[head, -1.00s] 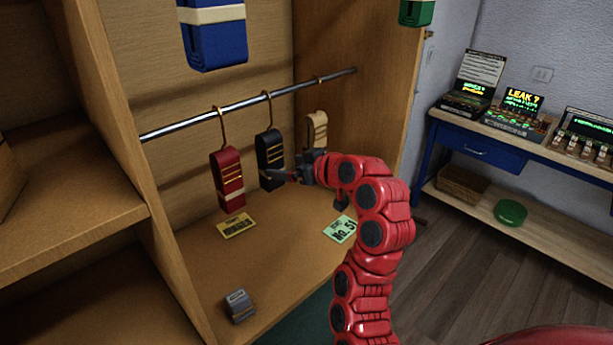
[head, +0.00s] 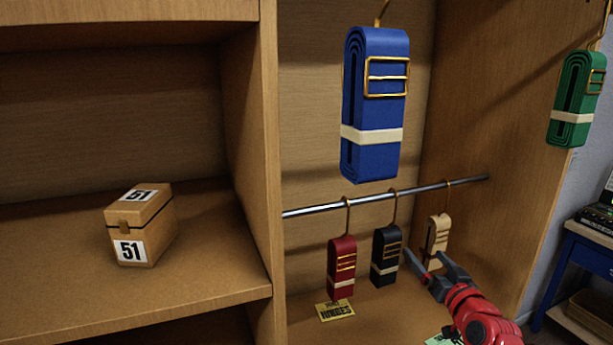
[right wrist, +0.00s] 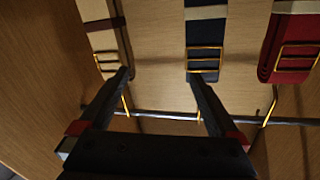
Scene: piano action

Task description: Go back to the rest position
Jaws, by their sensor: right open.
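My right gripper (head: 424,264) is open and empty in front of the hanging rail (head: 390,194). In the head view it is right of the black belt (head: 386,254) and just below the tan belt (head: 437,241). A red belt (head: 341,266) hangs further left. In the right wrist view the open fingers (right wrist: 160,76) show empty space between them. There the left finger is near the tan belt (right wrist: 103,36) and the right finger near the black belt (right wrist: 206,40). I cannot tell whether either touches. My left gripper is not in view.
A blue belt (head: 373,110) hangs large above, and a green belt (head: 577,98) at the upper right. A box marked 51 (head: 141,225) stands on the left shelf. A yellow tag (head: 336,311) lies below the red belt. A wooden divider (head: 250,150) separates the compartments.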

